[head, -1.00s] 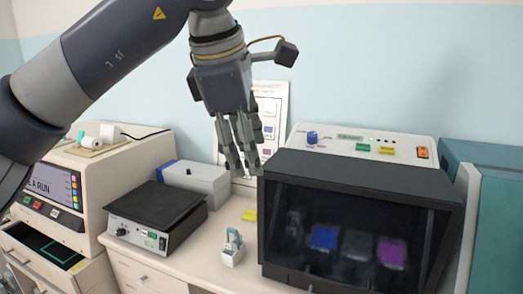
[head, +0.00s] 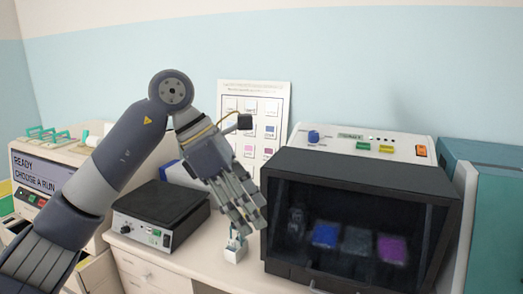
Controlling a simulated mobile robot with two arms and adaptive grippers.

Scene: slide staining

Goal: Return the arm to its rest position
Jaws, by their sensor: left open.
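My left arm comes in from the left in the head view. Its gripper (head: 247,217) points down and slightly right, with its fingers apart and nothing seen between them. In the picture the fingertips lie just above a small white holder (head: 235,253) on the counter, which holds small upright items and is partly hidden by the fingers. I cannot tell whether they touch. My right gripper is not in view.
A dark-fronted stainer cabinet (head: 285,275) with blue, grey and purple inside stands right of the gripper. A black-topped hot plate (head: 165,203) is to the left. A machine with a screen (head: 40,174) stands at far left. A chart (head: 281,100) leans against the wall.

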